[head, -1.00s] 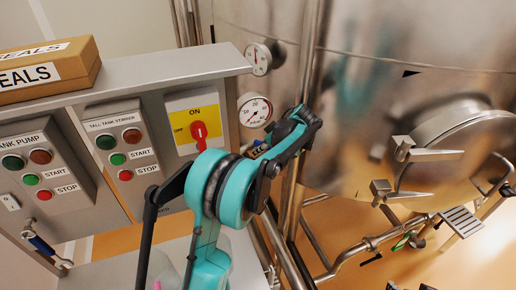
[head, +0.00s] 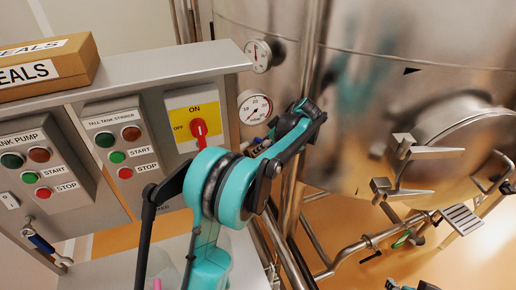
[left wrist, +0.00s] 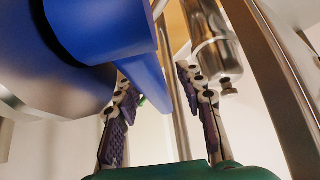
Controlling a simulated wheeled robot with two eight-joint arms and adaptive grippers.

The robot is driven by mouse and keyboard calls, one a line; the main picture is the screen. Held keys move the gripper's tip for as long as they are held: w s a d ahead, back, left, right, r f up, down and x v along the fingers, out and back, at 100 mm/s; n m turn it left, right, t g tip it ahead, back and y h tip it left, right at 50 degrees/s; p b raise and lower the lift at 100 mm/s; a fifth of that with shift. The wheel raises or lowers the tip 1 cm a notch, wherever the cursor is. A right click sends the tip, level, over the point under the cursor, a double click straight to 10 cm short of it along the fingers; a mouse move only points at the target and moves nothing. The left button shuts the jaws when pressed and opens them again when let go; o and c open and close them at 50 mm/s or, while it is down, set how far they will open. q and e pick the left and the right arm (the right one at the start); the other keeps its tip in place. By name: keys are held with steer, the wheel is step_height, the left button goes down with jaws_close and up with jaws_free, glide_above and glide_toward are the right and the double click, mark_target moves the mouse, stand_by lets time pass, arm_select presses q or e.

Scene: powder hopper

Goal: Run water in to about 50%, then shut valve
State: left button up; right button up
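A blue valve handle (left wrist: 150,75) fills the upper left of the left wrist view, and its lever reaches down between the fingers of my left gripper (left wrist: 160,100). The purple-padded fingers are apart, with a gap visible on the lever's right. In the head view my left gripper (head: 262,147) is small and partly hidden behind my teal arm, beside the lower dial gauge (head: 255,107). That gauge is marked in numbers, but its exact reading is too small to tell. The steel tank (head: 370,110) bears a black triangle mark (head: 411,71).
A second dial gauge (head: 258,56) sits above the first. A control cabinet (head: 160,75) with several push buttons and a red rotary switch (head: 199,130) stands at left, with a labelled box (head: 45,68) on top. Pipes (head: 340,258) run below the tank.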

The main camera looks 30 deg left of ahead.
arm_select(q)
steer(key=v, duration=1)
stand_by(0.4)
stand_by(0.7)
steer(key=shift+s, duration=0.15)
steer(key=s+d+m+t+h, duration=0.35)
steer(key=s+m, duration=0.55)
steer(key=s, duration=0.6)
steer(key=s+d+f+m+t+h, duration=0.2)
steer(key=s+d+f+m, duration=0.15)
steer(key=s+f, duration=0.2)
steer(key=s+d+f+m+t+h, duration=0.1)
steer(key=s+d+f+m+h, duration=0.15)
steer(key=s+f+m, duration=0.35)
step_height(320, 180, down, 15)
steer(key=s+n+b, duration=0.1)
steer(key=b, duration=1.6)
steer(key=shift+d+f+b, duration=0.2)
steer(key=shift+d+b, duration=0.15)
steer(key=shift+b, duration=0.05)
